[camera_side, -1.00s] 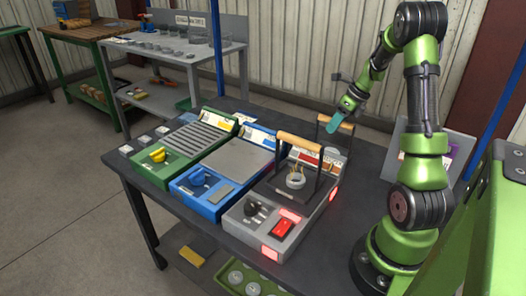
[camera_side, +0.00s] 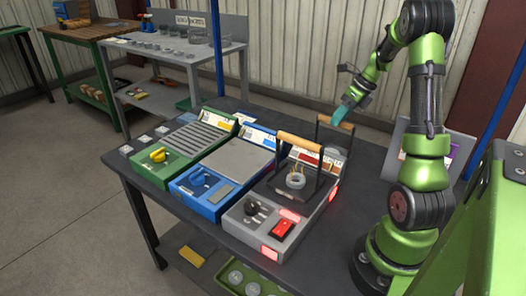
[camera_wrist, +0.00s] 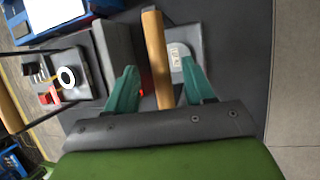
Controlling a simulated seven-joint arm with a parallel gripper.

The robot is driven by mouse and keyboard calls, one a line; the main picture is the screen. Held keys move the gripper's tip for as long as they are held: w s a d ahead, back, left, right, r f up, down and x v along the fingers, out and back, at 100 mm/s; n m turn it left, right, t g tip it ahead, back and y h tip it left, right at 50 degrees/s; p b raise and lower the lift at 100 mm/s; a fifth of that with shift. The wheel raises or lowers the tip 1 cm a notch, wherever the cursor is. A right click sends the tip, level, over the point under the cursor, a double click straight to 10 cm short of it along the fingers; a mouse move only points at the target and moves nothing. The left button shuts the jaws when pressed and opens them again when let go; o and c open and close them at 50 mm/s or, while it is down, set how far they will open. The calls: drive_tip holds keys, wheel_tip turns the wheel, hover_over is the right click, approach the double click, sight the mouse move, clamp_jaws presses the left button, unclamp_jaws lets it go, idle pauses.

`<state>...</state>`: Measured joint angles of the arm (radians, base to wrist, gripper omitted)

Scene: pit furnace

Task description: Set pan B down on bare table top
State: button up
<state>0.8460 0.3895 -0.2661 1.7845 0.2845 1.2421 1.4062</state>
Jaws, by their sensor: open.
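One pan with a tall dark bail and a wooden grip (camera_side: 335,124) stands at the back, behind the grey unit. In the wrist view its wooden grip (camera_wrist: 155,50) lies between my spread teal fingers, and its grey base with a pale label (camera_wrist: 179,53) shows below, over dark table top. My gripper (camera_side: 338,119) is open and just above that grip. A second pan with a wooden grip (camera_side: 299,142) stands on the grey unit (camera_side: 262,226), with a pale ring (camera_side: 295,181) on it. I cannot read which pan is marked B.
A blue unit (camera_side: 215,200) and a green unit (camera_side: 165,170) stand left of the grey unit on the dark table (camera_side: 131,172). The grey unit has a red switch (camera_side: 282,229) and glowing red panels. A grey bench (camera_side: 180,43) stands behind.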

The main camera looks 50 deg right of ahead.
drive_tip(key=v, duration=0.8)
drive_tip(key=w+a+r+n, duration=0.4)
drive_tip(key=a+n, duration=0.3)
drive_tip(key=a, duration=0.3)
drive_tip(key=s+a+n+t, duration=0.1)
drive_tip(key=s+a+n, duration=0.1)
drive_tip(key=a+n, duration=1)
drive_tip(key=s+a+n+t, duration=0.1)
drive_tip(key=s+a+n, duration=0.2)
drive_tip(key=a+n, duration=1)
drive_tip(key=shift+a+t, duration=0.3)
drive_tip(key=shift+a, duration=0.85)
